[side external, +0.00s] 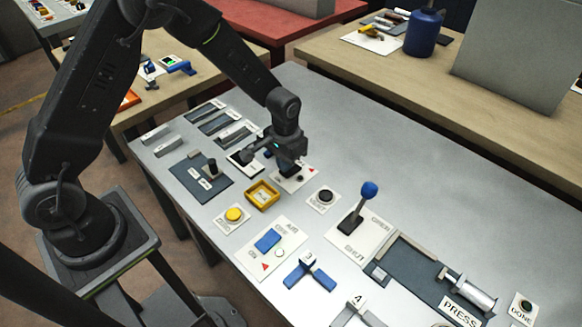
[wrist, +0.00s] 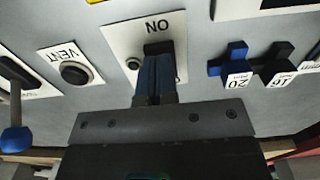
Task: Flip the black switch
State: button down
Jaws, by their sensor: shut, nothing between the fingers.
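The black switch (wrist: 158,48) sits on a white plate (wrist: 115,42) marked ON, with a small round dark indicator (wrist: 133,63) beside it. In the wrist view my gripper (wrist: 156,82) is shut and empty, its blue-grey fingers right at the switch and covering part of it. They look close to or against it; I cannot tell whether they touch. In the side view my gripper (side external: 287,165) is low over the same white plate (side external: 297,184) and hides the switch, so its tilt is unclear.
The VENT button (side external: 324,195) and the blue-knobbed lever (side external: 368,191) stand to the right in the side view. A yellow square frame (side external: 262,195), a yellow button (side external: 235,214) and a blue rocker (side external: 268,240) are nearer. The tabletop's far right is clear.

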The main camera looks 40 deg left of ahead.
jog(key=shift+f, duration=0.75)
dwell(0.3)
jog(key=shift+r, duration=3.55)
jog(key=shift+r, duration=0.25)
jog(key=s+a+r+t, duration=0.1)
jog(key=s+r, duration=0.3)
jog(key=r, duration=0.4)
jog(key=s+a+r+t, duration=0.1)
jog(key=s+r+t, duration=0.1)
jog(key=s+r, duration=0.4)
jog(key=s+r+t, duration=0.1)
jog(key=s+r, duration=0.2)
jog(key=s, duration=0.3)
jog(key=s+a+r+t, duration=0.1)
jog(key=s+r, duration=0.3)
jog(key=s, duration=0.2)
jog(key=shift+s+t, duration=0.3)
